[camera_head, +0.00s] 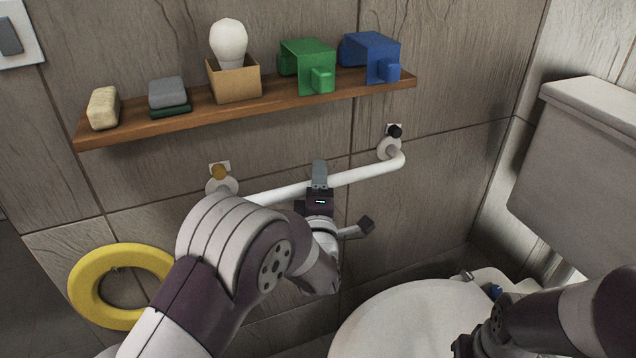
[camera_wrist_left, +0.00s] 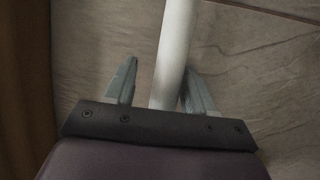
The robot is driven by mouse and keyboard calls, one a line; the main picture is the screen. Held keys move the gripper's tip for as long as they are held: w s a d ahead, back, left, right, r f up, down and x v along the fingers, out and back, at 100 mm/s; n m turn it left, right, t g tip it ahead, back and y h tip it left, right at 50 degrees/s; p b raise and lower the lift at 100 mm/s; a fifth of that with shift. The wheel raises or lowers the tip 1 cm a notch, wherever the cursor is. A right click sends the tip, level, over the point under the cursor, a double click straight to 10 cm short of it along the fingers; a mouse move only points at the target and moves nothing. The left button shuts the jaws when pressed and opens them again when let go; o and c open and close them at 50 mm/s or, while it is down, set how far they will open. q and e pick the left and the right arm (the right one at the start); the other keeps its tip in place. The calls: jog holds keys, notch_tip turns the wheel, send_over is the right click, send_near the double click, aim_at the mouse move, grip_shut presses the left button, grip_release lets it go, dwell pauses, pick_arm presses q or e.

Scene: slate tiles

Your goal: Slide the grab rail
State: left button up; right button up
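The white grab rail (camera_head: 365,174) runs along the tiled wall below the shelf, with a round mount at its right end and another near its left end. My left gripper (camera_head: 319,172) is at the middle of the rail. In the left wrist view the rail (camera_wrist_left: 174,55) passes between the two fingers (camera_wrist_left: 160,80). The fingers stand apart, with a clear gap between the left finger and the rail; the right finger is close beside it, and I cannot tell if it touches. My left arm hides part of the rail's left end.
A wooden shelf (camera_head: 190,112) above the rail holds a soap, a grey sponge, a boxed bulb and green and blue blocky items. A yellow ring (camera_head: 90,290) hangs at lower left. A toilet (camera_head: 415,325) stands at lower right, near my right arm.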

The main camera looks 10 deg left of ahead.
pick_arm(q)
jog(key=shift+f, duration=0.1)
jog(key=p+v, duration=0.2)
jog(key=v, duration=1)
jog(key=shift+s, duration=0.35)
jog(key=shift+d, duration=0.1)
